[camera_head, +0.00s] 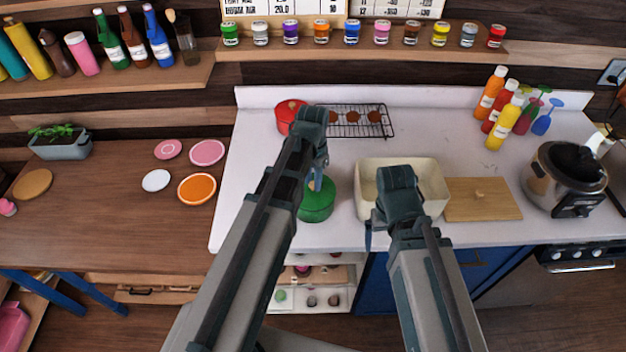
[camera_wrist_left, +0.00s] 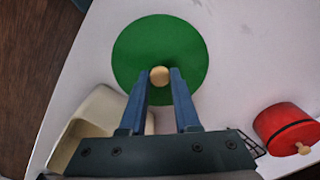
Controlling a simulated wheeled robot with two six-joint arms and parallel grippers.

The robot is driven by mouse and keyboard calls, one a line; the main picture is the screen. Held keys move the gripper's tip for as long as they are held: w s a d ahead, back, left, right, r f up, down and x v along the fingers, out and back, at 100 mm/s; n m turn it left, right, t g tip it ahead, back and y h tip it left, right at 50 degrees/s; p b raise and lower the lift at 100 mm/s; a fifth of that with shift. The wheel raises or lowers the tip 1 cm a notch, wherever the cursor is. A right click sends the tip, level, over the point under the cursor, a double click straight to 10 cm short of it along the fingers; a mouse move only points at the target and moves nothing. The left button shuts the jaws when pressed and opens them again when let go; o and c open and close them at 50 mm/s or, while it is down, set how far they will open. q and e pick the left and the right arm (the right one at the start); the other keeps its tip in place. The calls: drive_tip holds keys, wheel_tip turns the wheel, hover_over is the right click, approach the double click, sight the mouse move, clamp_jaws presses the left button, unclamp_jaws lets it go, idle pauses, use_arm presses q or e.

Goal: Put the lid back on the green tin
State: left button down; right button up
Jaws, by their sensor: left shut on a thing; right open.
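The green tin (camera_head: 317,213) stands on the white counter, left of a cream tray. My left gripper (camera_head: 317,183) is above it, pointing down. In the left wrist view its blue fingers (camera_wrist_left: 160,80) are shut on the pale wooden knob (camera_wrist_left: 159,76) of a round green lid (camera_wrist_left: 160,45). The lid hides the tin in that view. In the head view the lid is over or on the tin; I cannot tell whether it is fully seated. My right gripper (camera_head: 369,238) is open and empty near the counter's front edge, beside the cream tray.
The cream tray (camera_head: 438,205) is just right of the tin. A red tin (camera_head: 287,113) and a wire rack (camera_head: 350,131) stand behind. A wooden board (camera_head: 482,199), sauce bottles (camera_head: 505,120) and a cooker (camera_head: 562,178) are to the right. The counter left of the tin is clear.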

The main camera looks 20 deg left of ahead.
use_arm(q)
drive_tip(key=shift+c, duration=0.4)
unclamp_jaws()
drive_tip(key=shift+r, duration=0.15)
drive_tip(key=shift+r+p, duration=2.6)
drive_tip(key=shift+p, duration=0.2)
drive_tip(key=shift+r+p, duration=0.8)
drive_tip(key=shift+c, duration=0.2)
clamp_jaws()
